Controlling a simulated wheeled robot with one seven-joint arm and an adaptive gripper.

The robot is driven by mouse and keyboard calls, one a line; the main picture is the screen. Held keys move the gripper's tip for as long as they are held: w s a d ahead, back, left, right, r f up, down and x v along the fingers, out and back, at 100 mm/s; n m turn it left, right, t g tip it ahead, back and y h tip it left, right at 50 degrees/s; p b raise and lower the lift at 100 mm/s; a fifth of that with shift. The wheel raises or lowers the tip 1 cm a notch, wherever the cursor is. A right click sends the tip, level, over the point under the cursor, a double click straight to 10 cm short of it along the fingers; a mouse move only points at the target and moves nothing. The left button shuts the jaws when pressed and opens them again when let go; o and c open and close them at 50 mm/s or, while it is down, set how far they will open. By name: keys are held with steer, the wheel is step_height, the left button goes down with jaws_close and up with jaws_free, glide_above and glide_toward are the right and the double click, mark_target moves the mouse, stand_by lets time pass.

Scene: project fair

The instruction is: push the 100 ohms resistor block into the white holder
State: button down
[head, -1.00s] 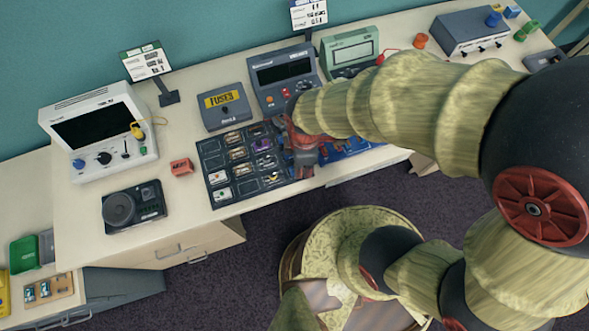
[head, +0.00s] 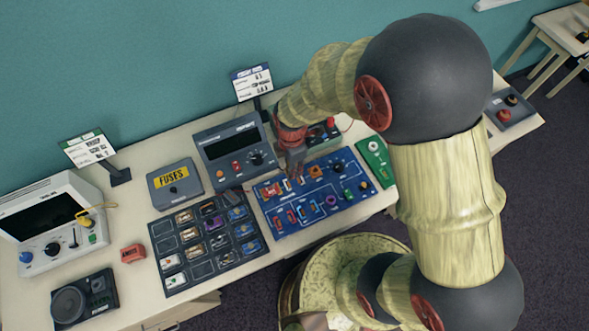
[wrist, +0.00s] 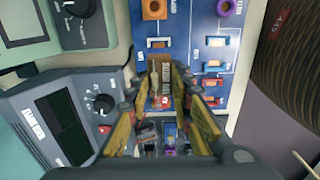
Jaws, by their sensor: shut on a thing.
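My gripper (head: 294,168) is over the upper part of the blue circuit board (head: 335,203) in the head view. In the wrist view my gripper (wrist: 172,88) is shut on a small brownish block (wrist: 165,73), taken to be the 100 ohms resistor block; its label is unreadable. White holders are on the board, one at its upper edge (head: 286,185) close below the fingers, others in the wrist view (wrist: 158,43). Which one is meant, and whether the block touches one, I cannot tell. The fingers hide part of the block.
A dark sorting tray (head: 203,263) with several component blocks lies left of the board. A grey meter (head: 230,150) stands close behind, left of my gripper. A green module (head: 375,160) is to the right. The fuses box (head: 174,186) stands behind the tray.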

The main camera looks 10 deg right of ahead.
mark_target(293, 183)
steer(key=shift+w+d+f+b, duration=0.15)
steer(key=shift+f+b, duration=0.15)
steer(key=shift+f, duration=0.25)
steer(key=shift+f+b, duration=0.5)
steer(key=shift+f, duration=0.15)
steer(key=shift+f+b, duration=1.65)
steer(key=shift+f, duration=0.85)
steer(key=shift+f, duration=0.45)
steer(key=c, duration=1.5)
jaws_free()
steer(key=shift+o, duration=0.5)
steer(key=o, duration=0.4)
steer(key=shift+r, duration=0.2)
